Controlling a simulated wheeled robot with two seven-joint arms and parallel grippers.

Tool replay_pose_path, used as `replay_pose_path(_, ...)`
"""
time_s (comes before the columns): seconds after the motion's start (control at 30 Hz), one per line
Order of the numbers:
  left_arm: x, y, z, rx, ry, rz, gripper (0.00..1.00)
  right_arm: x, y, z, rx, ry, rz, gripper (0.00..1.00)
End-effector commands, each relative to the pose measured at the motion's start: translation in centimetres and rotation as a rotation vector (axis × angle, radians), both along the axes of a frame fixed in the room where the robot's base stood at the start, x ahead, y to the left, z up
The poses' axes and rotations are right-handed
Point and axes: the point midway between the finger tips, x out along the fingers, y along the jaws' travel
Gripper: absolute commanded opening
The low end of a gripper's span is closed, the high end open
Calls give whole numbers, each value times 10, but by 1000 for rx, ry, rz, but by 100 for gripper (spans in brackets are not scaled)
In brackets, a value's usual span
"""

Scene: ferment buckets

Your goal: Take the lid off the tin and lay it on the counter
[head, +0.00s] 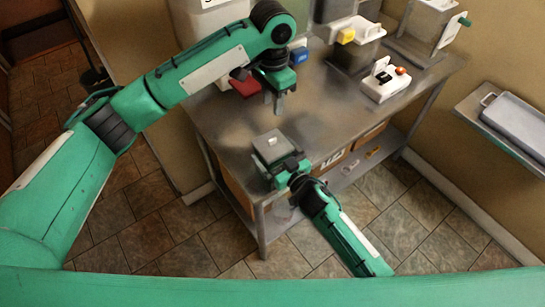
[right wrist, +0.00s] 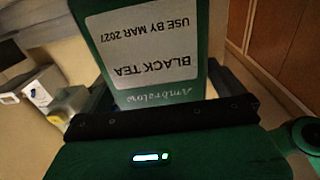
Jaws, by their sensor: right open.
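The tin (right wrist: 160,75) is dark green with a white label reading "BLACK TEA, USE BY MAR 2027", upside down in the right wrist view. In the head view its square grey lid (head: 268,146), with a small light knob on top, is on the tin near the counter's front corner. My right gripper (head: 284,172) is open at the tin's near side, with the tin in front of its palm; I cannot tell whether its fingers touch the tin. My left gripper (head: 274,102) points down, beyond and above the lid, apart from it. Its finger gap is too small to judge.
The grey metal counter (head: 330,110) is bare to the right of the tin. A white device with a red-orange knob (head: 388,82), a dispenser with a yellow part (head: 346,36) and a red object (head: 244,88) stand farther back. A grey case (head: 515,120) lies on a right-hand shelf.

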Motion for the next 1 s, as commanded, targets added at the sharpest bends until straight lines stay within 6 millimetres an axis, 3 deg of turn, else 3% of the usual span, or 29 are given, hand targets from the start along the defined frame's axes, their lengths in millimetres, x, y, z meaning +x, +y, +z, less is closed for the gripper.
replay_pose_path(0.2,0,0,0,0,0,0,34,15,10,0,2,1,0,100)
replay_pose_path(0.5,0,0,0,0,0,0,34,16,11,0,0,1,0,100)
replay_pose_path(0.83,0,0,0,0,0,0,34,16,11,0,0,1,0,37)
replay_pose_path(1.0,-2,-2,-5,-24,8,-11,34,16,11,0,0,1,0,36)
